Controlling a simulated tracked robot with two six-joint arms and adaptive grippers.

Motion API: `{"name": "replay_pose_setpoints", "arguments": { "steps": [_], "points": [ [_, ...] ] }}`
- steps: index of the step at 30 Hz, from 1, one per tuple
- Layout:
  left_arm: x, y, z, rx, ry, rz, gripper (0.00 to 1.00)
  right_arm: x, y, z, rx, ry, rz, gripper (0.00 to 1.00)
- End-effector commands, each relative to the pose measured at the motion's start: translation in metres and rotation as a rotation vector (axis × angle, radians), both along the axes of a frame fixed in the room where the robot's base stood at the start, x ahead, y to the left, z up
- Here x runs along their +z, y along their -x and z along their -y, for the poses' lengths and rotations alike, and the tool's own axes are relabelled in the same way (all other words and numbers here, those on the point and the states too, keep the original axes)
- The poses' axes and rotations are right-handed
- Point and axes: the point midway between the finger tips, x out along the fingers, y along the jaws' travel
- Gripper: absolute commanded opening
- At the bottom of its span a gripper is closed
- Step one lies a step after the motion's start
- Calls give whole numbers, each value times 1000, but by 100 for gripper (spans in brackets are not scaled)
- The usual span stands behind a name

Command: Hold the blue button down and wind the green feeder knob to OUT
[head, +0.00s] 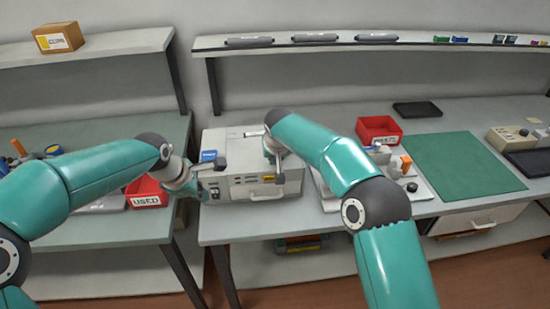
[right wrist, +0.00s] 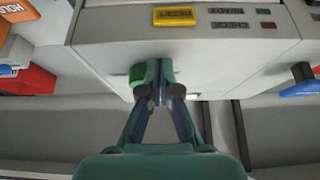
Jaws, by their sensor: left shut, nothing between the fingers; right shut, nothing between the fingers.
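The grey feeder machine (head: 240,186) stands on the bench between my arms. The green knob (right wrist: 137,76) shows in the right wrist view on the machine's front, partly covered by my right gripper. My right gripper (right wrist: 157,98) is shut, its fingertips beside the knob, with nothing between them; whether they touch it is unclear. It also shows in the head view (head: 280,180) at the machine's front right. My left gripper (head: 219,165) is shut and empty at the machine's left front corner, near a blue patch (head: 208,156). I cannot tell whether this is the button or whether it is pressed.
A yellow label (right wrist: 174,16) is on the machine. A red bin (head: 146,190) marked USED stands left, another red bin (head: 379,131) behind right. A pale tray of parts (head: 331,204) sits right of the machine. The green mat (head: 462,165) is clear.

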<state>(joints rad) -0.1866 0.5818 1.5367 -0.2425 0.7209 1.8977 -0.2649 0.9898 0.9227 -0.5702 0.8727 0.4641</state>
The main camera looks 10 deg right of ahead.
Motion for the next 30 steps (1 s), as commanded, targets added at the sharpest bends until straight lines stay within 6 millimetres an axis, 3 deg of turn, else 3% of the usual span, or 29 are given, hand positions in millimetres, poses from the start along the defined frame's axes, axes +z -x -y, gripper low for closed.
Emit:
{"name": "replay_pose_setpoints", "arguments": {
  "steps": [5, 18, 30],
  "points": [
    [0, 0, 0, 0, 0, 0, 0, 6, 0, 1, -3, 1, 0, 0],
    [0, 0, 1, -1, 0, 0, 0, 54, 0, 1, -4, 0, -3, 0],
    [0, 0, 1, -1, 0, 0, 0, 59, 1, 3, -4, 1, -5, 0]
  ]
}}
